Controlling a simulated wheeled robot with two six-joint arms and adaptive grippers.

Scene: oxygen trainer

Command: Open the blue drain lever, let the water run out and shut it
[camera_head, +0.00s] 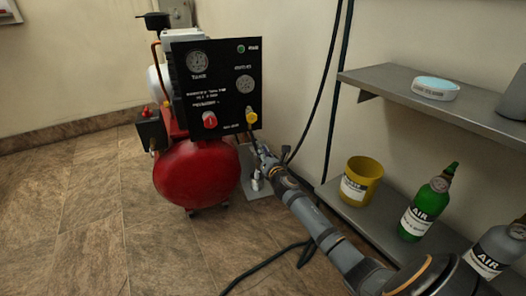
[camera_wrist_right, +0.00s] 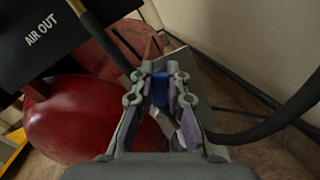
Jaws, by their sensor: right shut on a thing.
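The blue drain lever (camera_wrist_right: 160,90) shows in the right wrist view between the fingers of my right gripper (camera_wrist_right: 162,85), which is shut on it. The fingers cover much of the lever, so I cannot tell how far it is turned. In the head view my right gripper (camera_head: 264,160) reaches low beside the red tank (camera_head: 197,172) of the compressor, to the right of it. The lever is hidden there behind the gripper. The red tank also shows at the left in the wrist view (camera_wrist_right: 70,120). I see no water running. My left gripper is not in view.
The black panel (camera_head: 215,85) with gauges and knobs stands above the tank. A black hose (camera_wrist_right: 262,130) runs close to the right of my gripper. A shelf (camera_head: 430,95) stands at the right, with a yellow bucket (camera_head: 361,181) and a green bottle (camera_head: 428,203) below.

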